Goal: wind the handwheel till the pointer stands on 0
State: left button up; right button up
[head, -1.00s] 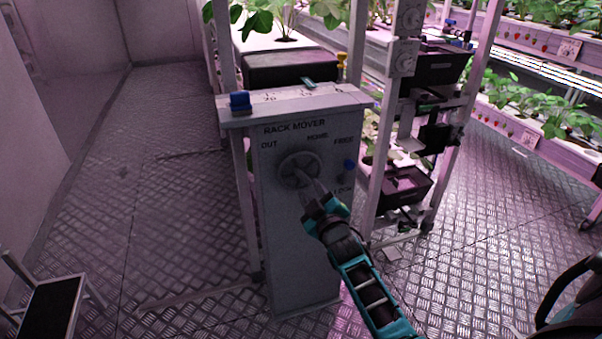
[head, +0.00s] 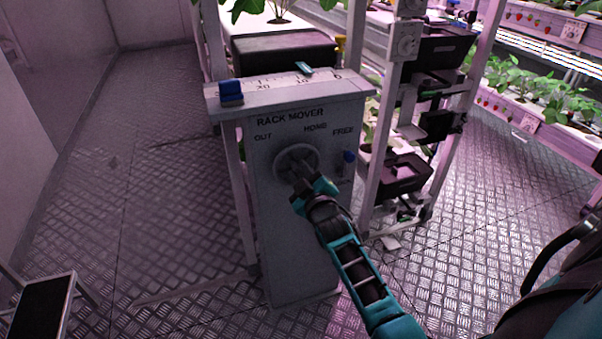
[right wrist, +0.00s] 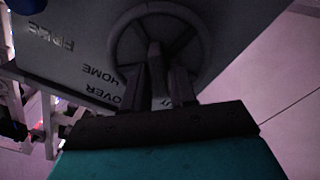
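The handwheel (head: 279,166) is a grey round wheel on the front of the grey rack mover box (head: 290,245). It also shows in the right wrist view (right wrist: 118,42). My right gripper (head: 301,174) is at the wheel's middle; in the right wrist view its fingers (right wrist: 159,88) lie close on both sides of a grey bar of the wheel and look shut on it. The teal pointer (head: 304,69) stands by the 10 on the white scale (head: 280,82), left of the 0. My left gripper is not in view.
A blue block (head: 231,91) sits at the scale's left end. A blue knob (head: 349,156) is on the box's right side under FREE. Plant racks with black bins (head: 402,173) stand to the right. A black-topped step stool (head: 42,308) is at lower left. The floor left of the box is clear.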

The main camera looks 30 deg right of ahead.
grip_shut()
jog(key=shift+r+m, duration=0.1)
jog(key=shift+m, duration=0.2)
